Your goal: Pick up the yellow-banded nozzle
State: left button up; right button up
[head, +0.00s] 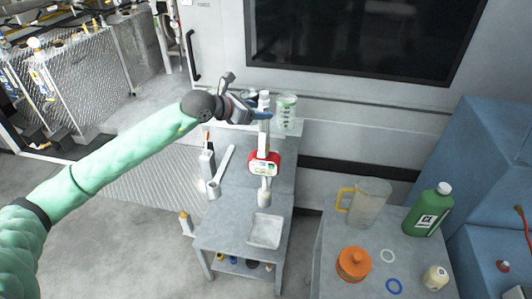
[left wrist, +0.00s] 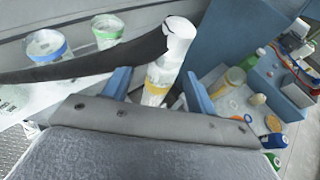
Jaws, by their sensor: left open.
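The yellow-banded nozzle (left wrist: 172,52) is a pale upright cylinder with a white top and a yellow band low on it. In the left wrist view it stands between the two blue fingertips of my left gripper (left wrist: 158,88), which is open. Whether the fingers touch it cannot be told. In the head view my left gripper (head: 260,116) is over the far end of the narrow grey table (head: 228,232), beside a white-topped upright piece (head: 264,98) that appears to be the same nozzle. The yellow band is hidden there. My right gripper is not in view.
A red-rimmed meter (head: 264,164) stands in front of the gripper, and a clear green-marked cup (head: 286,112) is close at its right. A grey tray (head: 265,231) lies at the table's near end. Another table at right holds a jug (head: 370,205) and green bottle (head: 430,212).

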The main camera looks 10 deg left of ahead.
pick_arm(q)
jog(key=shift+w+d, duration=0.1)
jog(key=shift+s+r, duration=0.1)
jog(key=shift+s, duration=0.2)
jog(key=shift+c, duration=1.3)
jog(key=c, duration=0.7)
grip_shut()
jog(key=shift+r, duration=0.1)
